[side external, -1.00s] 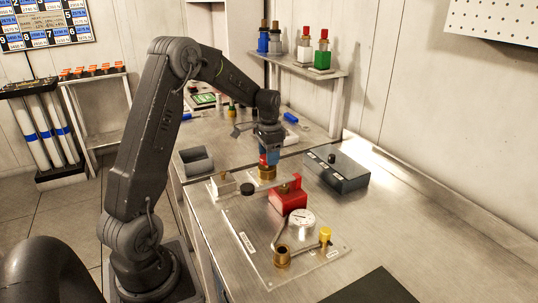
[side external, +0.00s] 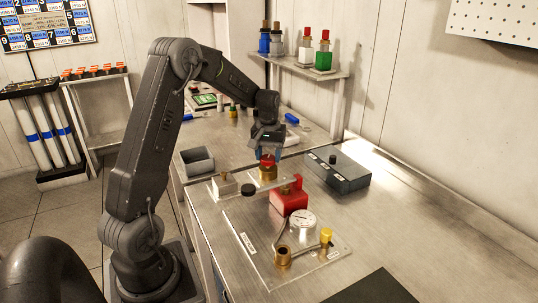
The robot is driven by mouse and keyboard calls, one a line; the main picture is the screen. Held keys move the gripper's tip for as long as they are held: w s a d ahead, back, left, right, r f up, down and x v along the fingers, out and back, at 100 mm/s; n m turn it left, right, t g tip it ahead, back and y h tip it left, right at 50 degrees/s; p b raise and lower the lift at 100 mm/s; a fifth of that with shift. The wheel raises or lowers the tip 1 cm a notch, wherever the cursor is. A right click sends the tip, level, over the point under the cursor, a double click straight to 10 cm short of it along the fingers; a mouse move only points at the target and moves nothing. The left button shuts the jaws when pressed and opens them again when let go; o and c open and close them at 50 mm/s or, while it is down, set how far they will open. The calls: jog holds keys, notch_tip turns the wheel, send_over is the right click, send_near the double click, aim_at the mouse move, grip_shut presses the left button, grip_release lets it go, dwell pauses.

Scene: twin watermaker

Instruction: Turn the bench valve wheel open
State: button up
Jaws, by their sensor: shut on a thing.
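The bench valve has a small red wheel (side external: 267,159) on top of a brass body (side external: 267,173), standing upright on the bench. My gripper (side external: 268,154) points straight down over it from behind. Its fingers are shut on the red wheel, one on each side, with part of the wheel showing between them. The wheel's far side is hidden by the gripper, and its exact turn angle cannot be read.
A dark box (side external: 345,178) stands to the right, a grey tray (side external: 196,162) to the left.

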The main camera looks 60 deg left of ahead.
aim_at(267, 157)
jog(key=n, duration=0.4)
jog(key=shift+s, duration=0.1)
jog(key=shift+s+n, duration=0.1)
jog(key=shift+n, duration=1.8)
jog(key=o, duration=0.9)
jog(key=shift+o, duration=0.2)
jog(key=shift+r, duration=0.15)
notch_tip(267, 157, up, 14)
jog(key=shift+f, duration=0.2)
